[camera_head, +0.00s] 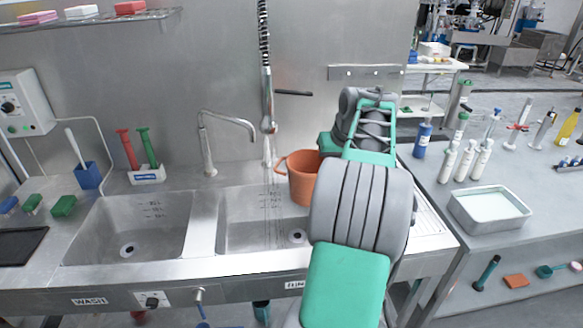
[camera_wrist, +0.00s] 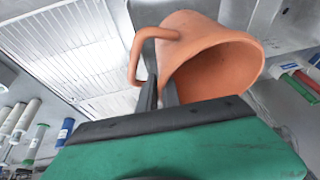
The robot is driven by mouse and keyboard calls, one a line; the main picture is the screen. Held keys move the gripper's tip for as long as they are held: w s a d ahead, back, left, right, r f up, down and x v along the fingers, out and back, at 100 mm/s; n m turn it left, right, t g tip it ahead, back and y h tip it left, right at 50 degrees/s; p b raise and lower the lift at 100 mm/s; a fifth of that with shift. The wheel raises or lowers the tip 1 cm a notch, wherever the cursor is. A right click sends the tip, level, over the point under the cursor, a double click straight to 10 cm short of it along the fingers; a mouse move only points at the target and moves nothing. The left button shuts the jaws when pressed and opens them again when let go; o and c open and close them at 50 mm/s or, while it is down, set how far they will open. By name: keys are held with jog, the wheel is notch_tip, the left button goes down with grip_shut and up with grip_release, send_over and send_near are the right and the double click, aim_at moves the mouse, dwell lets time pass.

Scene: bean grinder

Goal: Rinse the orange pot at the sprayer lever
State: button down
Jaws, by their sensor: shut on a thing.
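The orange pot (camera_head: 303,185) is in the air over the right basin, just right of the hanging sprayer (camera_head: 268,125). Its handle points left in the head view. In the wrist view the pot (camera_wrist: 215,45) looks tilted, with its open mouth showing. My gripper (camera_wrist: 158,92) is shut on the pot; one finger overlaps the handle, but I cannot tell exactly which part is pinched. In the head view my arm hides the fingers. A dark bar, perhaps the sprayer lever (camera_head: 294,93), sticks out right of the hose. Thin streaks, perhaps water, run below the sprayer.
The right basin (camera_head: 235,215) lies below the pot, the left basin (camera_head: 125,225) beside it. A bent faucet (camera_head: 208,150) stands left of the sprayer. Red and green brushes (camera_head: 147,175) stand behind the left basin. Bottles (camera_head: 465,160) and a metal tray (camera_head: 490,210) occupy the right counter.

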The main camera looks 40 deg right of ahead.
jog(key=shift+r, duration=0.15)
jog(key=shift+s+a+r+p, duration=0.2)
jog(key=shift+s+r+p, duration=0.2)
jog(key=shift+s+r, duration=0.35)
jog(key=shift+s+a+r+p, duration=0.2)
jog(key=shift+s+r+p, duration=0.15)
jog(key=shift+s+r, duration=0.35)
jog(key=shift+s+a+r+p, duration=0.2)
jog(key=shift+s+r+p, duration=0.25)
jog(key=shift+s, duration=0.5)
